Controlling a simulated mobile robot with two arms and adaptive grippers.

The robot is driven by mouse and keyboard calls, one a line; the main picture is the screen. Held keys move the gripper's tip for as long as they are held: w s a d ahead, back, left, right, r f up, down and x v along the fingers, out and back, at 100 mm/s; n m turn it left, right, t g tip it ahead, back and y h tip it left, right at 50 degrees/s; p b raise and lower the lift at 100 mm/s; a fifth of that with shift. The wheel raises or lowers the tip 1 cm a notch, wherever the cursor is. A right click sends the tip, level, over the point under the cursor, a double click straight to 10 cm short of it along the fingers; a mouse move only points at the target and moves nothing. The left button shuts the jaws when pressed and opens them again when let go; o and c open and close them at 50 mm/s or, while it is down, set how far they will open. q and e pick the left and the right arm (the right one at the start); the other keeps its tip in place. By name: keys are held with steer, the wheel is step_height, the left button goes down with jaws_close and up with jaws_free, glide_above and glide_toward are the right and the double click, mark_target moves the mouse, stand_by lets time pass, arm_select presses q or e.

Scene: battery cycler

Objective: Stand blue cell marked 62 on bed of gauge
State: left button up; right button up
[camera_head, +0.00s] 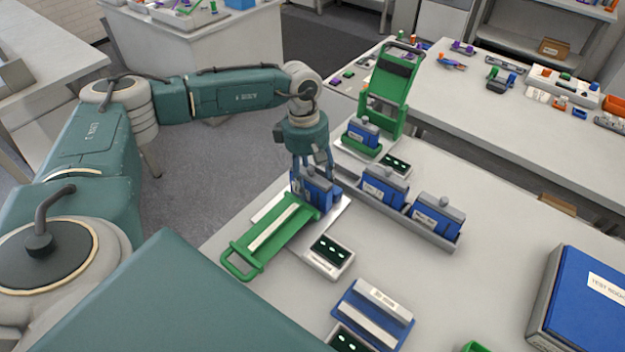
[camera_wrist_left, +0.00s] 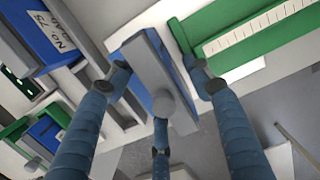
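A blue cell with a grey top and knob (camera_head: 319,190) stands between the fingers of my left gripper (camera_head: 313,170), at the far end of a gauge with a flat green handled frame (camera_head: 272,236) and pale bed. It also fills the middle of the left wrist view (camera_wrist_left: 150,72); its number cannot be read. The fingers (camera_wrist_left: 160,78) lie close against both sides of the cell, apparently shut on it. The cell's foot is partly hidden, so contact with the bed is unclear. My right gripper is not in view.
A grey rack (camera_head: 440,240) holds two blue cells (camera_head: 383,186) (camera_head: 437,214); the nearer reads NO. 75 in the wrist view (camera_wrist_left: 45,35). Behind stands a raised green frame (camera_head: 394,85) with a blue cell (camera_head: 362,131).

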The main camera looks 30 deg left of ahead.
arm_select(q)
steer(key=shift+r, duration=0.25)
steer(key=r+b, duration=0.1)
steer(key=r, duration=0.2)
steer(key=a+r+b, duration=0.1)
steer(key=r, duration=0.3)
steer(key=r+b, duration=0.1)
steer(key=r, duration=0.2)
steer(key=shift+w+a+r+b, duration=0.15)
steer(key=shift+r+b, duration=0.05)
steer(key=shift+b, duration=0.2)
steer(key=shift+r, duration=0.65)
steer(key=shift+a, duration=0.1)
